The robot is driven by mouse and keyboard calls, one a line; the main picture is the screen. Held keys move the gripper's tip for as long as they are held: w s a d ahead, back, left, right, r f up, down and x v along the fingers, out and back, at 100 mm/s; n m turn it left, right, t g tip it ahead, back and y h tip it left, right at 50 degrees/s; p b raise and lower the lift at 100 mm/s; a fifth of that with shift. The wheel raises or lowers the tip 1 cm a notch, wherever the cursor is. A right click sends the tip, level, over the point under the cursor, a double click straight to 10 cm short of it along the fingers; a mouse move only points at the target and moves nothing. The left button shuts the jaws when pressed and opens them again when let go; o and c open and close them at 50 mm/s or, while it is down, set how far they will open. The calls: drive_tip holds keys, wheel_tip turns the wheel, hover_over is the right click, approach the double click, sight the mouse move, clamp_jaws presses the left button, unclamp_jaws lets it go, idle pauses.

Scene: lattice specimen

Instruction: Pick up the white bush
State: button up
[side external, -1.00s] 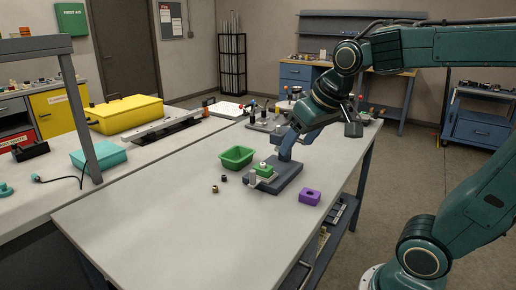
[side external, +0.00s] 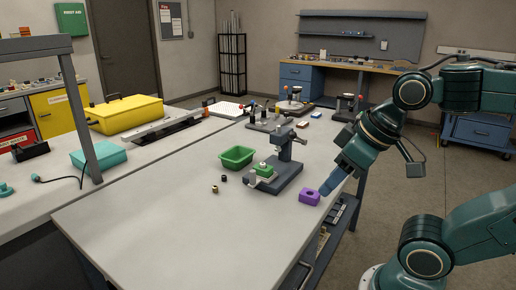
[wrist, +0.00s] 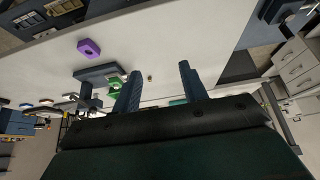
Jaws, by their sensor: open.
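A small white piece that looks like the white bush (side external: 262,164) sits on top of a green block (side external: 264,171) on the grey press base (side external: 288,180). A pale grey cylinder (side external: 252,178) stands at the base's near left corner. My gripper (side external: 326,188) is at the table's right edge, just right of the purple block (side external: 309,197) and apart from the press. In the wrist view my gripper's fingers (wrist: 159,84) are spread, with nothing held between them. I cannot make out the white piece in that view.
A green bin (side external: 237,157) stands left of the press. A dark bush (side external: 223,178) and a brassy bush (side external: 214,189) stand on the table in front of it. The press column (side external: 285,145) rises behind the green block. The table's near left part is clear.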

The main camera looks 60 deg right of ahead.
drive_tip(key=shift+w+r, duration=0.1)
drive_tip(key=w+d+r+m+g, duration=0.1)
drive_tip(key=w+d+r+m, duration=0.15)
drive_tip(key=w+r, duration=0.4)
drive_tip(key=m+g, duration=0.5)
hover_over(263, 163)
wheel_tip(263, 163, down, 10)
drive_tip(key=shift+a+r, duration=0.15)
drive_tip(key=shift+a, duration=0.05)
drive_tip(key=shift+f, duration=4.25)
